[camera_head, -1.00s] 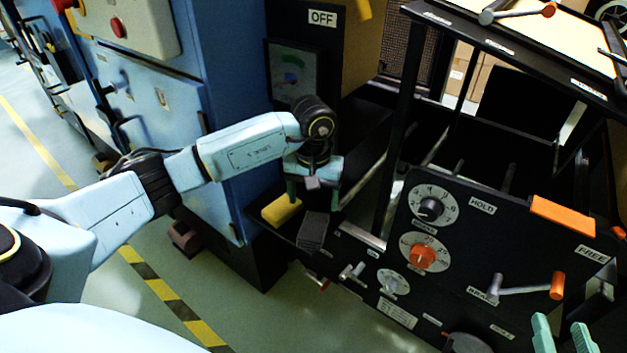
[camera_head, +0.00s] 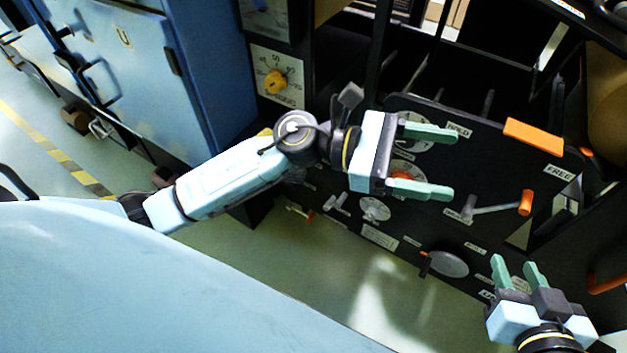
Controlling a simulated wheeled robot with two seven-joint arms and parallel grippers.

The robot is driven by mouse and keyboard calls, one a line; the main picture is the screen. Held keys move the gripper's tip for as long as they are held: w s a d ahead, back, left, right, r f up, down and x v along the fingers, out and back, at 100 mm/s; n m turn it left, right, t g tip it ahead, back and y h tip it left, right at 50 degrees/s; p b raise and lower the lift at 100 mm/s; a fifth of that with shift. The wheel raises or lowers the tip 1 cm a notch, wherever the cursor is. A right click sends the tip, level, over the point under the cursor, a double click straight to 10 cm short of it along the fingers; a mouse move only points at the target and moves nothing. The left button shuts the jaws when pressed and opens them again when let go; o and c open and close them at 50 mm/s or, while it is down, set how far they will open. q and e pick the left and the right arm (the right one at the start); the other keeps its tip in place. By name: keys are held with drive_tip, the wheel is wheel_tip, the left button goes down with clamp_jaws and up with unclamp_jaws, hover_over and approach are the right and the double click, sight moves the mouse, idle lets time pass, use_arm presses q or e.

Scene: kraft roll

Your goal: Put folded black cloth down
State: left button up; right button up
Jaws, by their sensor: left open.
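My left gripper (camera_head: 452,163) is open and empty. Its two green fingers point right, in front of the black machine panel (camera_head: 480,160), and partly cover its dials. The folded black cloth is not visible now; my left arm covers the ledge area where a dark folded piece lay beside a yellow block. A sliver of the yellow block (camera_head: 265,132) shows above my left arm. My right gripper (camera_head: 513,263) is at the lower right, its green fingers apart with nothing between them, below the panel's lever.
The panel carries an orange block (camera_head: 533,136), an orange-tipped lever (camera_head: 500,209) and a round grey disc handle (camera_head: 447,263). A yellow dial (camera_head: 275,82) is at upper left, next to a blue cabinet (camera_head: 140,75). Green floor (camera_head: 330,275) is open below.

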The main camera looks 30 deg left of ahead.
use_arm(q)
drive_tip(key=w+a+r+n+t+y, duration=0.1)
drive_tip(key=a+n+t+y, duration=0.4)
drive_tip(key=n, duration=0.6)
drive_tip(key=w+a+n+t+y, duration=0.15)
drive_tip(key=n+t, duration=0.45)
drive_tip(key=n, duration=0.6)
drive_tip(key=a+r+n+t+y, duration=0.1)
drive_tip(key=a+n+t+y, duration=0.4)
drive_tip(key=n, duration=0.6)
drive_tip(key=s+a+f+n+g+y, duration=0.2)
drive_tip(key=s+f+n+g, duration=0.1)
drive_tip(key=f+n, duration=0.3)
drive_tip(key=s+a+f+n+g+y, duration=0.2)
drive_tip(key=f+n, duration=0.4)
drive_tip(key=n, duration=0.4)
drive_tip(key=shift+s+f+n+g+y, duration=0.2)
drive_tip(key=shift+s+n+g+y, duration=0.15)
drive_tip(key=shift+s+g, duration=0.6)
drive_tip(key=shift+s+t, duration=0.15)
drive_tip(key=shift+t, duration=0.1)
